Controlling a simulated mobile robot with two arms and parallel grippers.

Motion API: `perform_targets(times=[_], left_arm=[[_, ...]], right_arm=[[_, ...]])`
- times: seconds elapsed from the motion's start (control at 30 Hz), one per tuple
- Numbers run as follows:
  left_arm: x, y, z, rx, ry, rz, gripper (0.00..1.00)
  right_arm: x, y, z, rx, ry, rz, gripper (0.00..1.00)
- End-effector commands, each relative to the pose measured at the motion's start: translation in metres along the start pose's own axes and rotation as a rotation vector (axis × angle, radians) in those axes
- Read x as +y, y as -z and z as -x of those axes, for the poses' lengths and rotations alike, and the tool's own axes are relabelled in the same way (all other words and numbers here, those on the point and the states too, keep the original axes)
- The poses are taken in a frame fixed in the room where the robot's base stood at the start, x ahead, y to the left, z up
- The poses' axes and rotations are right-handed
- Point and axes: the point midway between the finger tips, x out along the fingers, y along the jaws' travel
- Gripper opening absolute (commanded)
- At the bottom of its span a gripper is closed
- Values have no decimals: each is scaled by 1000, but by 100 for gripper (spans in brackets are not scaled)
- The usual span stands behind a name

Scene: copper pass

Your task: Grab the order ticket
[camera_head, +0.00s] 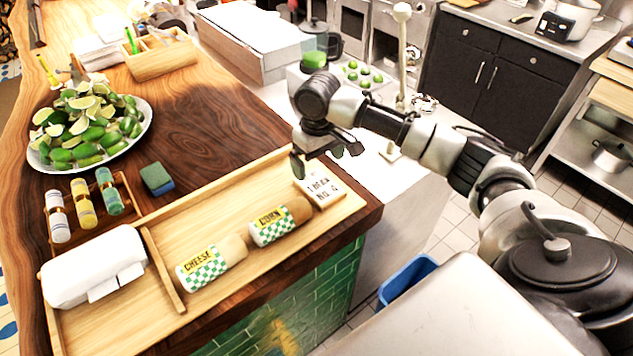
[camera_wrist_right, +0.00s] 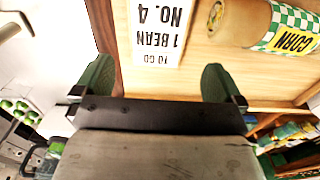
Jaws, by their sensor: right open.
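The order ticket (camera_head: 322,189) is a small white card with black print at the right end of the wooden tray (camera_head: 172,214). In the right wrist view the ticket (camera_wrist_right: 158,32) reads "TO GO 1 BEAN NO. 4", upside down, and lies ahead of the fingers. My right gripper (camera_head: 318,163) is open and empty, above and just behind the ticket. In the right wrist view its green-padded fingers (camera_wrist_right: 156,82) are spread wider than the card, one toward each side. I see no contact with the card. My left gripper is not in view.
A corn wrap (camera_head: 280,222) lies close beside the ticket, also seen in the right wrist view (camera_wrist_right: 268,25). A cheese wrap (camera_head: 211,264) lies farther left. A raised divider (camera_head: 162,271) crosses the tray. A sponge (camera_head: 157,179) and lime plate (camera_head: 146,122) stand behind.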

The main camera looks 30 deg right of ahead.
Motion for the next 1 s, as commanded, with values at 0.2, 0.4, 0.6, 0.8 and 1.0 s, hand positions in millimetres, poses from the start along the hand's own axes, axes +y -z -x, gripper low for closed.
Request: perform_targets(times=[0.2,0.4,0.6,0.8,1.0], left_arm=[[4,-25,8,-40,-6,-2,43],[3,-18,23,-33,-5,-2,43],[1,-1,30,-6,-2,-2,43],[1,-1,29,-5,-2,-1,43],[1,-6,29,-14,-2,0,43]], right_arm=[[0,0,-22,0,0,0,100],[2,-1,-42,-4,0,0,100],[3,-1,-71,-1,0,1,100],[3,-1,-76,2,-1,3,100],[3,-1,-76,2,-1,3,83]])
